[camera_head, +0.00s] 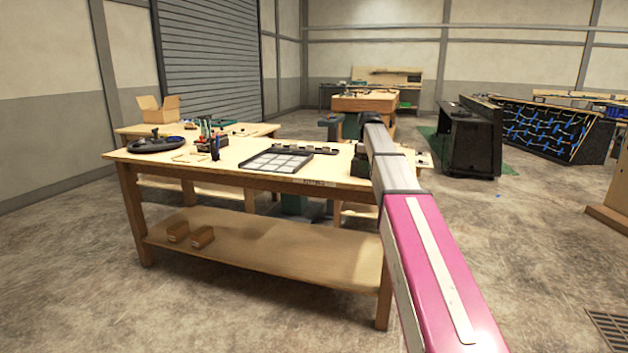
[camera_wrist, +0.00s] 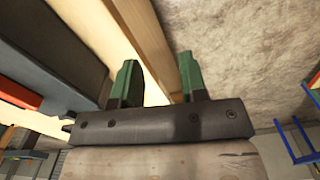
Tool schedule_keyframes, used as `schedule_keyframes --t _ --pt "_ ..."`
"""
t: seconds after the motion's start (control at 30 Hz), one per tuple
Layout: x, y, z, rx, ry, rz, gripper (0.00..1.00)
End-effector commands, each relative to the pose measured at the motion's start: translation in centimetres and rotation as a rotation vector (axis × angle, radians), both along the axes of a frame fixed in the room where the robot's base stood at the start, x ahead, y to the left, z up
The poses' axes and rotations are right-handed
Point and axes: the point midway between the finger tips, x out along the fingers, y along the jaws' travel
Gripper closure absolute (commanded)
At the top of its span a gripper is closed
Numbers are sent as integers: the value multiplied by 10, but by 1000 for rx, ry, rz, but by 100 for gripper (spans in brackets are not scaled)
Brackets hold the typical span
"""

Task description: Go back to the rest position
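My gripper (camera_wrist: 157,78) shows in the wrist view with its two green fingers spread apart. Nothing is held between them; a wooden beam (camera_wrist: 148,35) and the floor show behind the gap. In the head view my pink and grey arm reaches up from the lower right across the right end of the workbench (camera_head: 225,170). The gripper itself cannot be made out clearly in the head view.
On the bench lie a grey gridded panel (camera_head: 277,162), a dark strip (camera_head: 303,149), a black steering-wheel-like item (camera_head: 157,145) and a tool holder (camera_head: 213,140). Two small wooden blocks (camera_head: 178,231) sit on the lower shelf. The concrete floor (camera_head: 230,315) in front is clear.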

Motion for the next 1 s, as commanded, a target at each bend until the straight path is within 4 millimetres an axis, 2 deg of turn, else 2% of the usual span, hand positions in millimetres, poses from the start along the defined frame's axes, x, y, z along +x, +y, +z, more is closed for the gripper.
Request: schedule_keyframes --t 0.03,0.17,0.3,0.5,0.8,1.0 --pt "-13 1 -19 1 3 -29 61" --pt "-40 2 -74 0 4 -133 61" --pt "-77 4 -136 0 4 -269 61" --pt "-135 6 -215 0 3 -463 61" --pt "-235 9 -310 0 1 -752 61" --pt "-300 11 -354 1 0 -932 61"
